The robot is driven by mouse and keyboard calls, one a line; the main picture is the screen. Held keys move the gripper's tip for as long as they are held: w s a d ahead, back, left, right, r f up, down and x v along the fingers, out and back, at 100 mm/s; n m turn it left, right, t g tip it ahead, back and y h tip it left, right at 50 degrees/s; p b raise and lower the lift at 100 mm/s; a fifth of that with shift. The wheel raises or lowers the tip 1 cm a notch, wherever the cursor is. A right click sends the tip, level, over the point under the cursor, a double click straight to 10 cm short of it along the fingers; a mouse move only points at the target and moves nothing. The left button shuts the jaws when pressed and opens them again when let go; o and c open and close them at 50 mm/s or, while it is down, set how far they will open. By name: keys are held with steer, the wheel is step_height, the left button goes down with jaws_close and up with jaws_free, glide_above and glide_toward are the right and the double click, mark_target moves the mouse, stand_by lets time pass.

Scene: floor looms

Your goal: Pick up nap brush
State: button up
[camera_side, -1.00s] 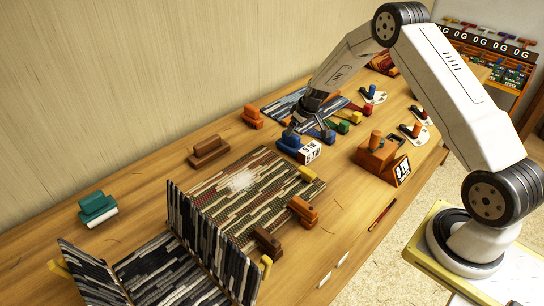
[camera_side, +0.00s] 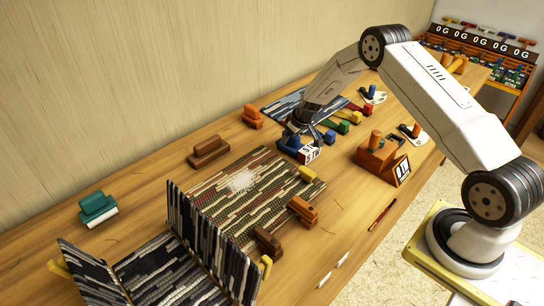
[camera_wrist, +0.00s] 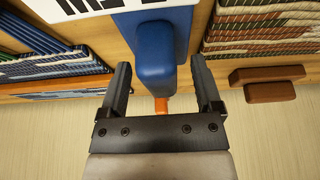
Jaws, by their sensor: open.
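A blue block with a rounded blue grip (camera_wrist: 155,55) and a white face with black lettering stands on the table; it also shows in the side view (camera_side: 287,144). My gripper (camera_wrist: 160,64) is open, with one finger on either side of the blue grip; in the side view it is low over the block (camera_side: 298,136). I cannot tell whether the fingers touch it. Which piece is the nap brush is not certain. A teal-handled piece with a pale underside (camera_side: 97,208) lies at the far left of the table, well away from my gripper.
A brown block (camera_side: 208,152) and an orange block (camera_side: 252,118) lie near the wall. A patterned woven mat (camera_side: 225,205) lies left of my gripper, with an upright striped panel (camera_side: 205,240) beside it. An orange box (camera_side: 377,155) stands to the right.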

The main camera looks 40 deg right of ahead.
stand_by(0.3)
jaws_close()
steer(key=shift+r, duration=0.15)
steer(key=shift+r, duration=4.9)
steer(key=c, duration=0.7)
jaws_free()
jaws_close()
steer(key=w+a, duration=0.1)
steer(key=a, duration=1.6)
steer(key=shift+a+f, duration=0.15)
steer(key=shift+f, duration=0.25)
